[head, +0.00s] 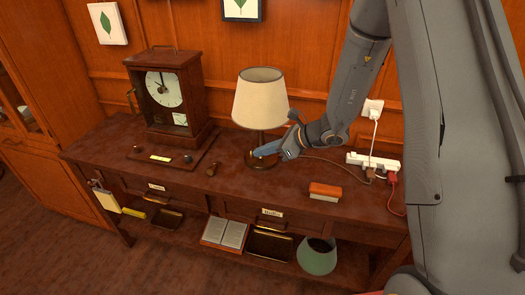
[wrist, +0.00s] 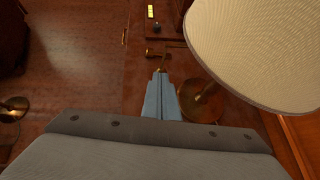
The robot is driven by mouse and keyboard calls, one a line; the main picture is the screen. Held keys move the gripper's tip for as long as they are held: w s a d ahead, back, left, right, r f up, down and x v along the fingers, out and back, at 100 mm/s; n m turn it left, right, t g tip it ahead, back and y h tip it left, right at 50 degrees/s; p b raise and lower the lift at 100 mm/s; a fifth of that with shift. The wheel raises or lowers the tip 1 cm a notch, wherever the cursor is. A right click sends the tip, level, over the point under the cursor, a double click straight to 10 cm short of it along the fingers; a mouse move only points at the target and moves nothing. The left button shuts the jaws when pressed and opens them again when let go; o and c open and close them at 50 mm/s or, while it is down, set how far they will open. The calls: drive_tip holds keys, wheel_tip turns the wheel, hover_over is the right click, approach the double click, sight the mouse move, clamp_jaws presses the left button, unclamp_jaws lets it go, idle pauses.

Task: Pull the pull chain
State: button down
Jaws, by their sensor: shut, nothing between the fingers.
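The table lamp has a cream shade (head: 260,98) and a round brass base (head: 262,161); in the wrist view the shade (wrist: 262,45) fills the upper right. My gripper (head: 257,153) is shut and empty, its blue fingers below the shade and in front of the lamp's stem. In the wrist view the closed fingers (wrist: 160,78) point forward, left of the lamp base (wrist: 201,101). I cannot make out the pull chain in the head view. A thin brass-coloured bit shows just past the fingertips in the wrist view; I cannot tell whether it is the chain.
A wooden clock (head: 171,97) stands left of the lamp, with a small wooden-handled tool (head: 212,169) between. The desk front between tool and brush is clear.

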wheel_tip(320, 180, down, 3)
drive_tip(key=shift+r+b, duration=0.1)
drive_tip(key=shift+b, duration=1.05)
drive_tip(key=shift+d, duration=0.15)
drive_tip(key=v, duration=1.4)
drive_tip(key=shift+b, duration=0.35)
